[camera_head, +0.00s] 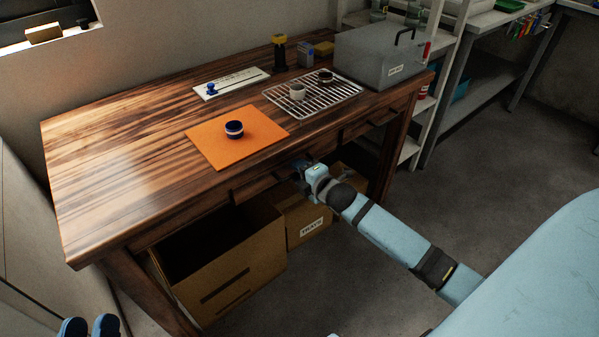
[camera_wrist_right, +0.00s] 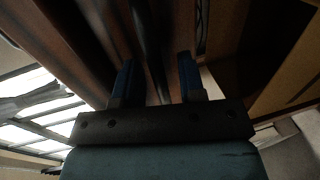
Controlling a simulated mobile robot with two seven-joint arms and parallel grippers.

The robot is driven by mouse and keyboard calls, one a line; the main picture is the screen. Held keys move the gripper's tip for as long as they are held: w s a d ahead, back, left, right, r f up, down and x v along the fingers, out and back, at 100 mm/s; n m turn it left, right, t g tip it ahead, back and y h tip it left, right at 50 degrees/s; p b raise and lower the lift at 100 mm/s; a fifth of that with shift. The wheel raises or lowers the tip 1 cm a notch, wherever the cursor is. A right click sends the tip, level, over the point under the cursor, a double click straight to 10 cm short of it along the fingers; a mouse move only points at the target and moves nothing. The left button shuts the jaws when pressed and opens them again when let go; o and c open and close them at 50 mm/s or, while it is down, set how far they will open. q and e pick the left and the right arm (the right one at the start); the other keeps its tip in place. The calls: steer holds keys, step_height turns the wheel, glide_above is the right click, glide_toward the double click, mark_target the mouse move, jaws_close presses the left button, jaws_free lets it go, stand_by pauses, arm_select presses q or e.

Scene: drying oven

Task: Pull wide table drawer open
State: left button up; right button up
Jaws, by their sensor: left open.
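The wooden table (camera_head: 120,170) has a wide drawer (camera_head: 258,187) in its front edge, to the left of a smaller drawer front (camera_head: 368,122). The wide drawer looks flush or nearly so. My right gripper (camera_head: 304,168) is at the right part of the wide drawer front. In the right wrist view its two blue fingers (camera_wrist_right: 154,75) stand apart, with a dark bar (camera_wrist_right: 148,45), likely the handle, running between them. I see no clear contact. My left gripper (camera_head: 89,327) is open and empty at the bottom left, away from the table.
Under the table stand an open cardboard box (camera_head: 225,275) and a labelled box (camera_head: 305,222). Floor to the right is clear.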

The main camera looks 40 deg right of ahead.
jaws_close()
steer(key=shift+s, duration=0.15)
steer(key=shift+s+p, duration=0.2)
steer(key=shift+p, duration=0.1)
arm_select(q)
steer(key=s+a+f+g+y+p, duration=0.2)
steer(key=a+f+g+y+p, duration=0.3)
steer(key=f+p, duration=0.6)
steer(key=shift+s+a+g+p, duration=0.35)
steer(key=shift+a+g, duration=0.15)
steer(key=shift+g, duration=0.2)
arm_select(e)
steer(key=f+v, duration=0.2)
steer(key=v, duration=1)
steer(key=s+f+v, duration=0.1)
steer(key=f+v, duration=0.1)
steer(key=v, duration=1.1)
steer(key=shift+f, duration=0.3)
arm_select(q)
steer(key=shift+f, duration=0.1)
arm_select(e)
steer(key=shift+w+a, duration=0.1)
